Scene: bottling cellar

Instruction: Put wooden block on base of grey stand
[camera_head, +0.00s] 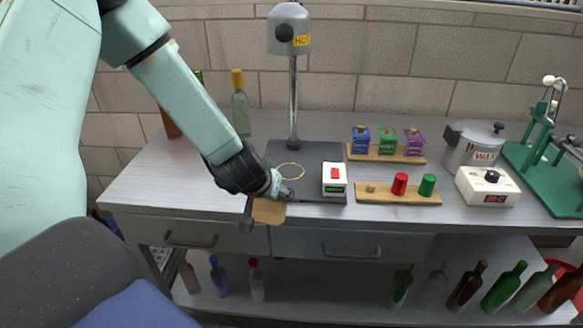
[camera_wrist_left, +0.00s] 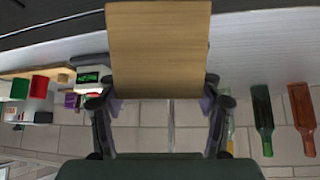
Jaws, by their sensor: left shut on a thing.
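The wooden block (camera_head: 268,212) is pale brown and held in my left gripper (camera_head: 265,203) by the front edge of the bench. In the left wrist view the block (camera_wrist_left: 158,50) fills the space between the two fingers (camera_wrist_left: 158,98). The grey stand has a dark grey flat base (camera_head: 318,153), a chrome pole (camera_head: 293,100) and a grey head marked HOT (camera_head: 289,30). The block appears just in front of the base's near left corner; my gripper hides part of that corner. My right gripper is not in view.
A white box with a red switch (camera_head: 334,178) sits at the base's right front. To the right are a wooden board with red and green cylinders (camera_head: 398,198), small coloured boxes (camera_head: 386,141) and a pot (camera_head: 473,145). A clear bottle (camera_head: 240,105) stands behind my left arm.

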